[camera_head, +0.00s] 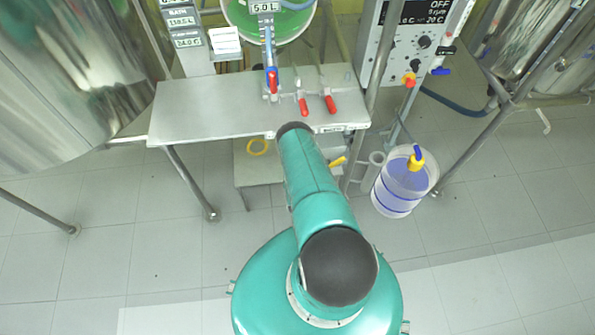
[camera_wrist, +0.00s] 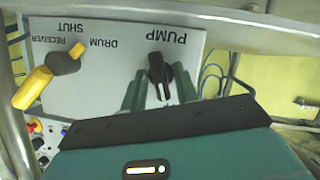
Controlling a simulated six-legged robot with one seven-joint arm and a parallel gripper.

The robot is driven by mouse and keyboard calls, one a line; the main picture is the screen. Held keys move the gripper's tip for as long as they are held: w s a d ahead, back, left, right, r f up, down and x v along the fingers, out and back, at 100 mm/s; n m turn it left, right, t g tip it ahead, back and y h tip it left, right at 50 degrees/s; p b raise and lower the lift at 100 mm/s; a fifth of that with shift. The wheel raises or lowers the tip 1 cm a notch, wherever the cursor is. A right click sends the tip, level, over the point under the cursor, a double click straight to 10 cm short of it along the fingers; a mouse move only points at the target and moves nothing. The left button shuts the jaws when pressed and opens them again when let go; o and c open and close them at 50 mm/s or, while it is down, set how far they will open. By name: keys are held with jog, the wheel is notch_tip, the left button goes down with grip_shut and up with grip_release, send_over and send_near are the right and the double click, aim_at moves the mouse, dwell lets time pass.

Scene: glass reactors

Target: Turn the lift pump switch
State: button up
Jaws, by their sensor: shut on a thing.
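In the wrist view a grey panel (camera_wrist: 105,45) shows upside down, with the word PUMP beside a black rotary knob (camera_wrist: 158,68). This knob is the pump switch. My gripper (camera_wrist: 160,82) has its two green fingers on either side of the knob and is shut on it. The knob's long grip stands nearly upright in the wrist view, slightly tilted. In the head view my arm reaches to the bench's front edge, and the gripper and the panel's face are hidden.
A yellow-handled selector (camera_wrist: 35,85), labelled SHUT, DRUM and RECEIVER, sits left of the knob. The steel bench (camera_head: 200,115) bears red-handled valves (camera_head: 303,106). A clear drum (camera_head: 398,190) stands right of my arm. The floor at left is open.

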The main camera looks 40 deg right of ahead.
dwell(0.3)
jog(key=o, duration=0.6)
jog(key=shift+o, duration=0.2)
jog(key=v, duration=1.3)
jog(key=shift+s+a, duration=0.25)
jog(key=shift+r, duration=0.1)
